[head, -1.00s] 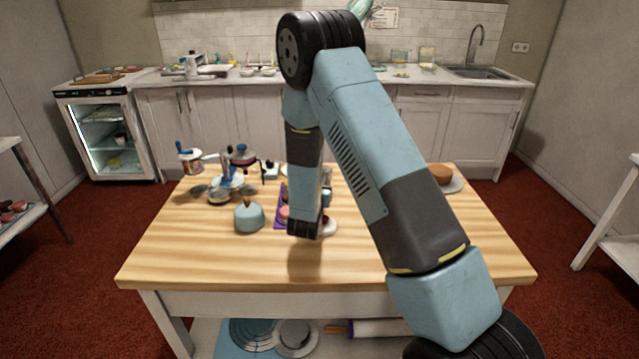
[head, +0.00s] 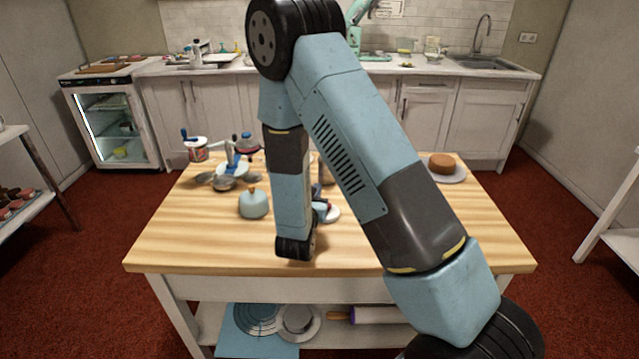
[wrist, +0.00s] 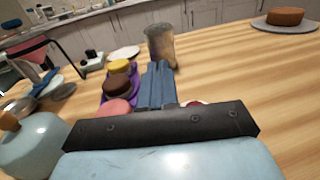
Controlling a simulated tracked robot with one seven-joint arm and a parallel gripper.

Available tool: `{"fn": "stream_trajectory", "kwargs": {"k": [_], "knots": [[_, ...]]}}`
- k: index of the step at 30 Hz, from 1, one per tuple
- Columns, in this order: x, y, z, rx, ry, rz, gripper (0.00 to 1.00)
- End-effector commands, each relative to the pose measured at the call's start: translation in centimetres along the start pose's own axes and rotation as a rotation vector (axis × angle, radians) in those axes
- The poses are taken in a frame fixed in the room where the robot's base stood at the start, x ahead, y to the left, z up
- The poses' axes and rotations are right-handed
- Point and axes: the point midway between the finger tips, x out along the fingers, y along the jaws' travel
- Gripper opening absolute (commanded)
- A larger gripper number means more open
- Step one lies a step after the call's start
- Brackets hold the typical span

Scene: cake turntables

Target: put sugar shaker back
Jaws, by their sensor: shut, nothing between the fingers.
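In the wrist view my gripper (wrist: 158,85) has its blue fingers together with nothing between them. A clear, grey-brown container (wrist: 160,46), which looks like the sugar shaker, stands upright on the wooden table just beyond the fingertips. I see no contact between them, though the fingers overlap its lower edge in the picture. In the head view my arm covers most of that spot, and the gripper's fingers cannot be made out.
A purple tray (wrist: 104,100) of small cakes lies left of the fingers. A brown cake (head: 442,163) sits back right. The table's front and right are clear.

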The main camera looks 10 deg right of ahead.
Motion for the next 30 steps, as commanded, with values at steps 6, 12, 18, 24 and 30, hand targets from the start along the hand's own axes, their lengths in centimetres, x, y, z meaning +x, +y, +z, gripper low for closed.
{"fn": "stream_trajectory", "kwargs": {"k": [6,12,18,24,30], "knots": [[-1.7,0.0,0.0,0.001,0.0,0.001,0.0],[-2.0,0.1,0.0,0.001,-0.001,0.001,0.0],[-1.9,0.0,0.2,0.004,-0.001,-0.004,0.0],[-0.9,-2.8,3.3,0.059,-0.014,-0.132,0.0],[-0.3,-8.5,8.5,0.185,-0.021,-0.379,0.0]]}}
